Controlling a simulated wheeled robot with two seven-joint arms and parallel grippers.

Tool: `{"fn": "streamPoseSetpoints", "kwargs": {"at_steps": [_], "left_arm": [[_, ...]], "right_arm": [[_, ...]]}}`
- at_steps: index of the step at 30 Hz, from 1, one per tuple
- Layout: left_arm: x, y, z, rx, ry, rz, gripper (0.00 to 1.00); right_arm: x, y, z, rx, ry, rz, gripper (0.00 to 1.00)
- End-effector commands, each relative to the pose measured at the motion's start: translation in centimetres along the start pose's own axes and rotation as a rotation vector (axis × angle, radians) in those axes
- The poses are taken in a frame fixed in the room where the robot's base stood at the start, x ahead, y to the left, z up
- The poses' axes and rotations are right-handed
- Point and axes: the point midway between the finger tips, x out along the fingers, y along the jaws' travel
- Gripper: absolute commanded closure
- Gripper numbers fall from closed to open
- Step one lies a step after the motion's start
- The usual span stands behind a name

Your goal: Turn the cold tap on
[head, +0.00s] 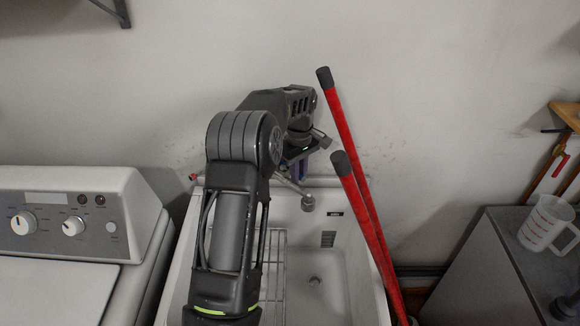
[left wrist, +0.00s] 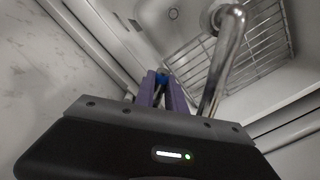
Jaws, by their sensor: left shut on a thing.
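My left gripper (head: 301,172) reaches over the back of the white tub, its dark body and purple fingers at the tap fitting. In the left wrist view its fingers (left wrist: 162,82) are shut on a small part with a blue top (left wrist: 162,77), the cold tap's handle. In the head view the gripper hides this handle. The chrome spout (head: 297,188) runs out over the basin from beside the gripper; it also shows large in the left wrist view (left wrist: 222,65). The red-marked hot tap (head: 194,177) is at the left. My right gripper is not in view.
The white tub (head: 356,285) holds a wire rack (head: 273,267). Two red poles with dark ends (head: 345,130) lean close to the right of my gripper. A washing machine (head: 75,225) stands at left; a jug (head: 546,222) stands on the grey cabinet (head: 485,265) at right.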

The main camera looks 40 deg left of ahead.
Motion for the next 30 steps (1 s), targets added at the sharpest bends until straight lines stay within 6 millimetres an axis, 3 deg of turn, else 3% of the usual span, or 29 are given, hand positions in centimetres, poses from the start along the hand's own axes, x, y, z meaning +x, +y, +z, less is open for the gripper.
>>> {"fn": "streamPoseSetpoints", "kwargs": {"at_steps": [6,16,30], "left_arm": [[0.0,-0.3,-0.1,0.045,0.0,0.001,1.0],[0.0,-2.5,-0.6,0.379,0.002,0.002,1.0],[0.0,-3.1,-0.9,0.489,0.002,0.001,1.0]], "right_arm": [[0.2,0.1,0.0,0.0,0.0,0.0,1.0],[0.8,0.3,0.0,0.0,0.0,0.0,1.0],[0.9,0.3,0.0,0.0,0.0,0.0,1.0]]}}
